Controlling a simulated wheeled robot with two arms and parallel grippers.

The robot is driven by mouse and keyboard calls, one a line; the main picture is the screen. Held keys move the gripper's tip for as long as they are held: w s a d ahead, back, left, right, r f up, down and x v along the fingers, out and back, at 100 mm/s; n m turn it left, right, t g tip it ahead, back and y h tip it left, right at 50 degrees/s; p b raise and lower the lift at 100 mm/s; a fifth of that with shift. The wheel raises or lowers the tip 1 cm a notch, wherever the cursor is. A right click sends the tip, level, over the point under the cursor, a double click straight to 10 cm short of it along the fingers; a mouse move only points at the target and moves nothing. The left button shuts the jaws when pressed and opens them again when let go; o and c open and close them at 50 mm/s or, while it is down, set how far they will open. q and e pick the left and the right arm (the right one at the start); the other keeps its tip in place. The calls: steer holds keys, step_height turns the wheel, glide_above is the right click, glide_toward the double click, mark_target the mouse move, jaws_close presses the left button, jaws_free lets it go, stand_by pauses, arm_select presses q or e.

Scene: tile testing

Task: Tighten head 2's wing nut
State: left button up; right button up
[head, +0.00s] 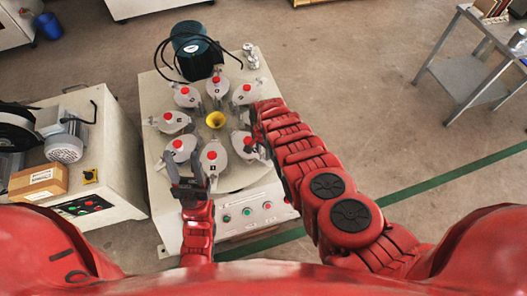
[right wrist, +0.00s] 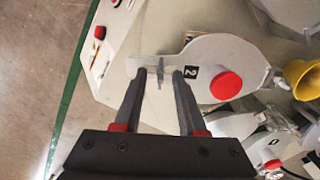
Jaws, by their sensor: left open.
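Head 2 (right wrist: 224,55) is a pale grey rounded plate with a red knob (right wrist: 227,85) and a black label "2", seen large in the right wrist view. Its wing nut (right wrist: 160,76) looks like a small thin grey piece on the narrow left end of the plate. My right gripper (right wrist: 160,90) is open, with one finger on each side of the wing nut; whether they touch it I cannot tell. In the head view my right gripper (head: 256,132) is at the right side of the ring of heads. My left gripper (head: 187,172) is open and empty in front of the ring.
Several similar heads with red knobs ring a yellow funnel (head: 215,120) on the machine. A dark green motor (head: 195,50) with black cables stands behind. A bench (head: 120,160) with a cardboard box (head: 40,181) is left. A metal side table (head: 468,70) is far right.

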mark_target(263, 154)
steer(key=shift+w+r, duration=0.1)
steer(key=shift+r, duration=0.35)
step_height(263, 154, up, 6)
steer(key=shift+a+f+p, duration=0.1)
steer(key=shift+f+p, duration=0.15)
steer(key=shift+p, duration=1)
step_height(263, 154, up, 11)
steer(key=shift+p, duration=0.35)
steer(key=shift+f, duration=0.1)
